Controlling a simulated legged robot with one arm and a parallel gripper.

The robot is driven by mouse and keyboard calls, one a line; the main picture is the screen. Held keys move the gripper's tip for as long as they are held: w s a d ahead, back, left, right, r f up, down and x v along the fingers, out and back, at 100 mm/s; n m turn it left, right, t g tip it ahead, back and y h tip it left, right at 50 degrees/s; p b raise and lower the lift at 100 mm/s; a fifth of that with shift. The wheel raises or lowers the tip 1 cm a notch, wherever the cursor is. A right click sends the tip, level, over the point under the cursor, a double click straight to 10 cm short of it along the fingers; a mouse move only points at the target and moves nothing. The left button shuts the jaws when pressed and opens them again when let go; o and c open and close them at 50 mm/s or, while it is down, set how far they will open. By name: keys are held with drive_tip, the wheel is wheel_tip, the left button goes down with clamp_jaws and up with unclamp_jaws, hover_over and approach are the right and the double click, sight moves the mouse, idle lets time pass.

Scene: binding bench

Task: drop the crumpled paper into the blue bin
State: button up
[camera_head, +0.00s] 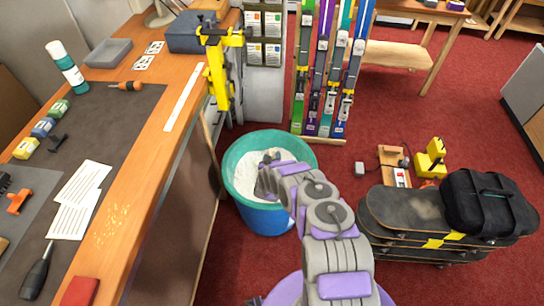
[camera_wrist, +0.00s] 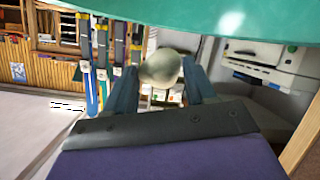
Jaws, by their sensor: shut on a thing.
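The blue bin (camera_head: 262,217) stands on the red floor beside the bench, with a wide green rim and a white inside. My gripper (camera_head: 268,160) reaches over the rim from the right, with its jaws above or within the bin's mouth; its exact height is unclear. In the wrist view, my gripper (camera_wrist: 162,82) is shut on the crumpled paper (camera_wrist: 160,68), a pale, roundish lump between the two fingers. A green band, likely the bin's rim, crosses the top of that view. In the head view the paper cannot be made out clearly.
The wooden bench (camera_head: 150,150) runs along the left, its edge near the bin. A ski rack (camera_head: 325,90) stands behind the bin. Stacked skateboards (camera_head: 405,215) with a black case (camera_head: 490,203) lie to the right.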

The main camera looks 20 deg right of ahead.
drive_tip(key=shift+f+b, duration=0.3)
drive_tip(key=shift+f, duration=0.6)
drive_tip(key=o, duration=1.1)
drive_tip(key=shift+s+r, duration=0.1)
drive_tip(key=p+v, duration=0.5)
drive_tip(key=v, duration=1.2)
drive_tip(key=shift+a+p, duration=0.2)
drive_tip(key=shift+p, duration=0.15)
